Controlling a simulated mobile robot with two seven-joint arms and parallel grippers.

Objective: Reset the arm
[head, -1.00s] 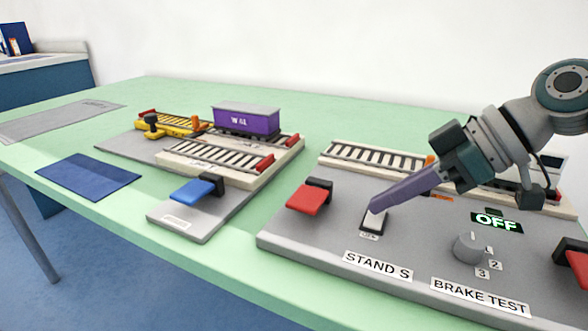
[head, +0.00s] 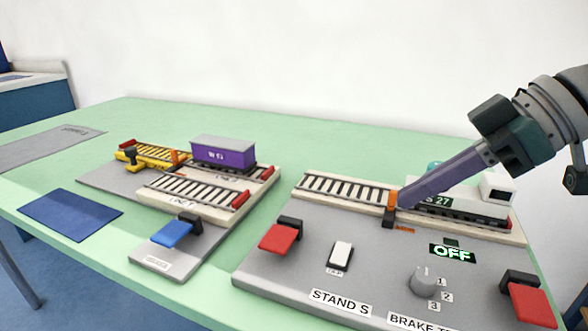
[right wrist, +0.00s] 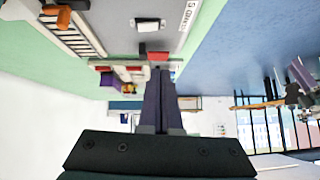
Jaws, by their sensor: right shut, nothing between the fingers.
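My right gripper (head: 403,202) comes in from the right in the head view, with its long dark fingers shut and empty. It is raised above the grey Stand S panel (head: 290,268), and its tip overlaps the small orange and dark post by the track in the picture. In the right wrist view the shut fingers (right wrist: 160,78) point away from the camera. The white rocker switch (head: 341,255) on the panel stands clear of the gripper; it also shows in the right wrist view (right wrist: 148,24). My left gripper is not in view.
The panel has red levers (head: 279,238), a knob (head: 423,282), an OFF display (head: 452,252) and a locomotive (head: 465,207) on track. To the left are a purple wagon (head: 222,154), a blue lever (head: 173,233), a yellow part (head: 150,154) and a blue mat (head: 70,214).

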